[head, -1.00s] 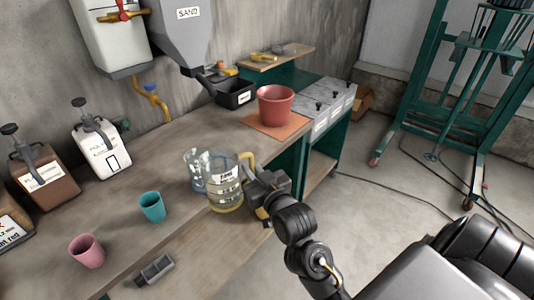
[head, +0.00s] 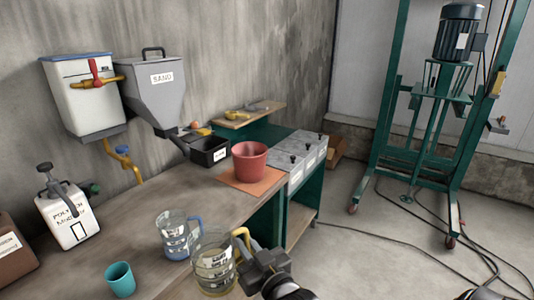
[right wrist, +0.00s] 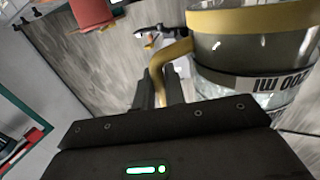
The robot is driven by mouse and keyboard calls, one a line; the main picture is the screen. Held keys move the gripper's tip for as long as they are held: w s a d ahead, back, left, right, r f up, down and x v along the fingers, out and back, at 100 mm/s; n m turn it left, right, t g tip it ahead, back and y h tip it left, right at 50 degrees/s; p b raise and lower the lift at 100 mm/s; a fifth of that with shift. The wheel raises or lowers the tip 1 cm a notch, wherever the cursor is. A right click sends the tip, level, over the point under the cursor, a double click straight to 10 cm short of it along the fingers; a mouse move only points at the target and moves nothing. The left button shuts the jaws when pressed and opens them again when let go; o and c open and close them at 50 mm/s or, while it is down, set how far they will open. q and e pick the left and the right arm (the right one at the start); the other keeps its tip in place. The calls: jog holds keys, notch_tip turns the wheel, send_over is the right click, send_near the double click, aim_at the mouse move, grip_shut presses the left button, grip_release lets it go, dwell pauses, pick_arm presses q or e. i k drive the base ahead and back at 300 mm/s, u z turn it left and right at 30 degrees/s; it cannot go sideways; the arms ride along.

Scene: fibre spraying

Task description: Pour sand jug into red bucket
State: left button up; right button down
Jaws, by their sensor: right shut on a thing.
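The jug with the yellow handle (head: 213,264) is clear, with a pale label band and a yellow rim. It stands upright at the bench's front edge; I cannot tell its height over the bench. My right gripper (head: 250,254) is shut on its yellow handle, which also shows between the fingers in the right wrist view (right wrist: 172,62). The jug's contents are hard to make out. The red bucket (head: 250,163) stands upright on an orange mat (head: 265,187), farther back along the bench, apart from the jug.
A clear jug with a blue handle (head: 173,238) stands just left of the held jug. A teal cup (head: 120,279) is at front left. The bench between jug and bucket is clear.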

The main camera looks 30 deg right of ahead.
aim_at(249, 159)
jog(key=z, duration=0.95)
jog(key=i, duration=0.9)
jog(key=u, duration=0.7)
